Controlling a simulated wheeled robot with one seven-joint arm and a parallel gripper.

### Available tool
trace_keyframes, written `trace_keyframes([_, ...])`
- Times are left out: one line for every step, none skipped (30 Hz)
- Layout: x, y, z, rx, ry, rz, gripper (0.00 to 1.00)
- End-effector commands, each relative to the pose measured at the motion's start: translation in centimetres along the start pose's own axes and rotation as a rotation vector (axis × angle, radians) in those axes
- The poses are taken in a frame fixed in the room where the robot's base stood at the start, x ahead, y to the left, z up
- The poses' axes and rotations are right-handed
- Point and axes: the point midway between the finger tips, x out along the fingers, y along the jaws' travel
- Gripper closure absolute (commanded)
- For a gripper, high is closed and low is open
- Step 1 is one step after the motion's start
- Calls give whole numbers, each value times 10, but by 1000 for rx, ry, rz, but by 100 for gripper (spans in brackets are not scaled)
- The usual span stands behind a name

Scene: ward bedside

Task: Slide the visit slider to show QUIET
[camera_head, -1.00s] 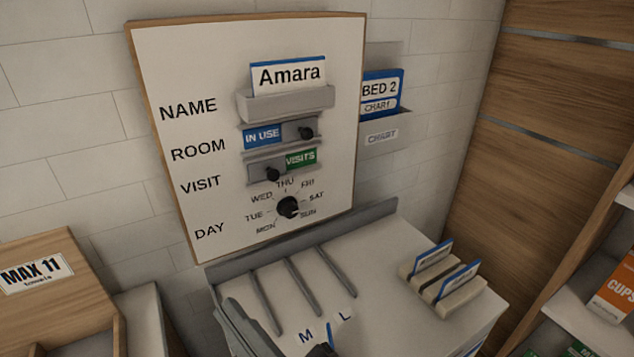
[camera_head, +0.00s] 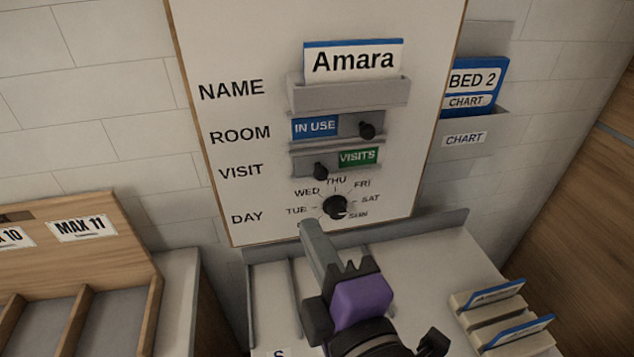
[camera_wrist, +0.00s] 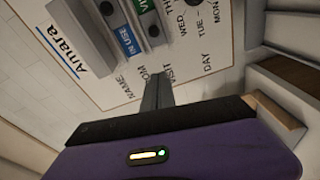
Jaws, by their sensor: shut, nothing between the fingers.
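The visit slider's black knob (camera_head: 321,171) sits at the left of its grey track on the white board (camera_head: 235,60), with a green VISITS label (camera_head: 358,157) showing to its right. In the wrist view a knob (camera_wrist: 154,31) stands near the blue IN USE label (camera_wrist: 130,41), and part of the green label (camera_wrist: 142,6) shows. My gripper (camera_head: 306,226), with a purple body, is shut and empty. Its fingertips are in front of the board's lower part, below the visit slider and left of the day dial (camera_head: 336,207). Whether they touch the board I cannot tell.
The room slider's knob (camera_head: 367,131) is just above, and the Amara card (camera_head: 352,60) stands in a holder above that. A chart holder (camera_head: 470,138) is on the wall to the right. A wooden divided rack (camera_head: 110,262) stands at left; card blocks (camera_head: 497,318) lie at lower right.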

Motion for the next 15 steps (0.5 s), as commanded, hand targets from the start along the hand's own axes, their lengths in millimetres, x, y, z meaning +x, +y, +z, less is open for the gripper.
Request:
trace_keyframes([0, 0, 0, 0, 0, 0, 100])
trace_keyframes([0, 0, 0, 1, 0, 0, 100])
trace_keyframes([0, 0, 0, 1, 0, 1, 100])
trace_keyframes([1, -1, 0, 1, 0, 1, 100])
trace_keyframes([2, -1, 0, 1, 0, 1, 100])
trace_keyframes([3, -2, 0, 1, 0, 2, 100])
trace_keyframes([5, -2, 0, 1, 1, 3, 100])
trace_keyframes([6, -2, 0, 0, 1, 4, 100])
trace_keyframes([9, -3, 0, 0, 1, 4, 100])
trace_keyframes([11, -4, 0, 0, 1, 4, 100])
trace_keyframes([14, -4, 0, 0, 1, 5, 100])
trace_keyframes([17, -4, 1, 1, 1, 5, 100])
trace_keyframes([20, -4, 1, 1, 1, 6, 100])
trace_keyframes([22, -4, 1, 1, 2, 7, 100])
trace_keyframes([25, -4, 1, 2, 1, 6, 100])
